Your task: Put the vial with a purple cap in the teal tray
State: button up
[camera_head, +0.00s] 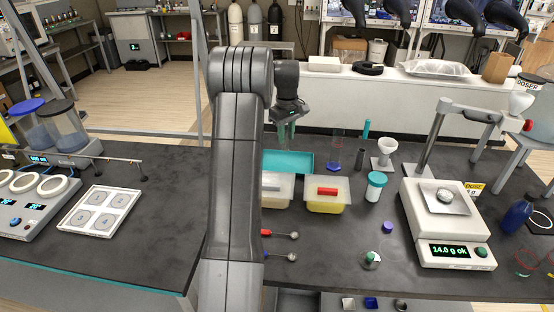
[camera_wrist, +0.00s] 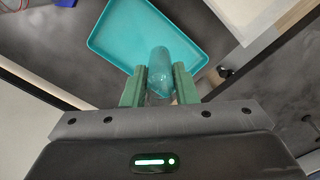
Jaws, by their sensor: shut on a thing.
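The teal tray (camera_head: 288,160) lies on the dark bench behind two lidded tubs; it also shows in the wrist view (camera_wrist: 115,38), empty where visible. My gripper (camera_head: 287,132) is above the tray in the head view. In the wrist view my gripper (camera_wrist: 158,82) is shut on a clear, rounded vial (camera_wrist: 159,62), which overlaps the tray's near part in the picture. No purple cap shows on this vial; its other end is hidden between the fingers. A small purple-capped item (camera_head: 387,228) stands on the bench at the right, too small to make out fully.
A tub with a red-handled lid (camera_head: 328,193), a teal-lidded jar (camera_head: 376,187), a funnel on a stand (camera_head: 384,152) and a scale (camera_head: 447,222) stand right of the tray. A blue-based cylinder (camera_head: 335,150) stands close to its right end.

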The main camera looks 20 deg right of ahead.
aim_at(287, 127)
notch_tip(287, 127, down, 8)
jog(key=shift+f+p, duration=0.15)
jog(key=shift+p, duration=0.55)
jog(key=o, duration=1)
jog(key=shift+f, duration=0.15)
jog(key=shift+o, duration=0.2)
notch_tip(287, 127, up, 12)
jog(key=shift+r+b, duration=0.2)
jog(key=shift+b, duration=0.6)
